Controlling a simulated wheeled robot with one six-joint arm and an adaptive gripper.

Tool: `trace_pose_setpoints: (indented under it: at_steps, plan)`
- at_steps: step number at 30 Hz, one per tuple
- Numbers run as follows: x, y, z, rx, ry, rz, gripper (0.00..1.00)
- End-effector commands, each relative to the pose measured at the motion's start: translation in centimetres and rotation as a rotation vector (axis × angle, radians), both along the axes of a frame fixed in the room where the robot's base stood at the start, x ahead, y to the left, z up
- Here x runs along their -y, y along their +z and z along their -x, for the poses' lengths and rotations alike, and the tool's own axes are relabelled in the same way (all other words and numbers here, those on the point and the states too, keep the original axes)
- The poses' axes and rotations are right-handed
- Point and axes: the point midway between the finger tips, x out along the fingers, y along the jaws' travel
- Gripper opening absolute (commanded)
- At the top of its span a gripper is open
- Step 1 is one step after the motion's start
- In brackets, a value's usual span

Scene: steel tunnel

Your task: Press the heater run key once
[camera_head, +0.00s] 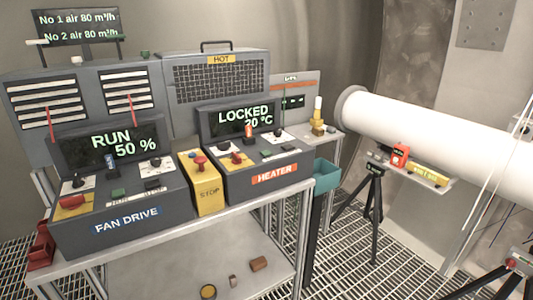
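The heater console (240,185) is a grey box with an orange HEATER label (274,174) on its front, on the table right of the fan drive. Its screen (238,117) reads LOCKED and 20 °C. On its sloped top, a dark green key (272,153) sits beside a grey key (290,147). The key lettering is too small to read, so I cannot tell for sure which is the run key. Left of the keys are a red knob (236,158) and a black knob; an orange-topped part (248,131) stands behind. My gripper is not in view.
The fan drive console (125,215) reads RUN 50 %. A yellow box (208,195) marked STOP with a red button stands between the consoles. A teal bin (326,176) is at the table's right end. A white duct (430,125) and tripods stand right.

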Motion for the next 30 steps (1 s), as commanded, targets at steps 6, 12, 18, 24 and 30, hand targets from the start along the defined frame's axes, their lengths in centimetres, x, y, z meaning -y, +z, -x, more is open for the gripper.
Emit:
trace_pose_setpoints:
  at_steps: [6,12,18,24,30]
  plan:
    - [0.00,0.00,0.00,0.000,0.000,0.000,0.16]
    - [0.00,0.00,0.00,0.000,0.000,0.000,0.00]
    - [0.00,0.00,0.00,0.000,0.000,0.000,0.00]
    - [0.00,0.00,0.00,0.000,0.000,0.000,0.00]
    - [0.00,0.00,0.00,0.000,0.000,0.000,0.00]
